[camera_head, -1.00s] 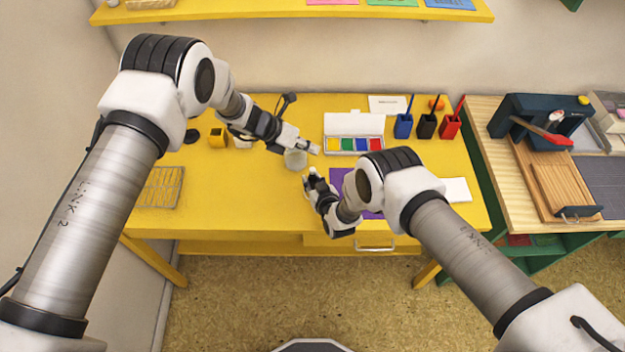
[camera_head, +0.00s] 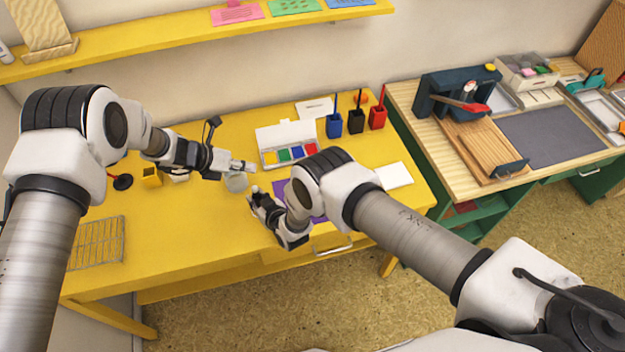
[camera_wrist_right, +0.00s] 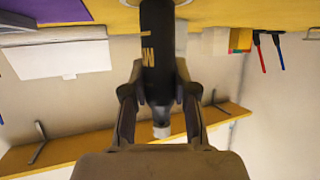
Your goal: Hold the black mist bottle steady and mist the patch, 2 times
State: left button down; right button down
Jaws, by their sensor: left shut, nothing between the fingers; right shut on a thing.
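The black mist bottle (camera_wrist_right: 157,45) with gold lettering stands between the fingers of my right gripper (camera_wrist_right: 158,95) in the wrist view, with its pale tip showing past them. In the head view my right gripper (camera_head: 260,198) is low over the yellow table, and the bottle is mostly hidden there. A purple sheet (camera_head: 280,188), perhaps the patch, lies beside it, largely covered by my right arm. My left gripper (camera_head: 248,167) is shut and empty, just above and left of the right one, over a pale round jar (camera_head: 236,183).
An open paint box (camera_head: 285,151) lies behind the grippers. Blue (camera_head: 334,126), black (camera_head: 356,121) and red (camera_head: 377,118) holders stand to its right. A white pad (camera_head: 394,175) lies on the right, a wire rack (camera_head: 97,242) on the left.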

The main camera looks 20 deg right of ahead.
jog(key=c, duration=0.8)
grip_release()
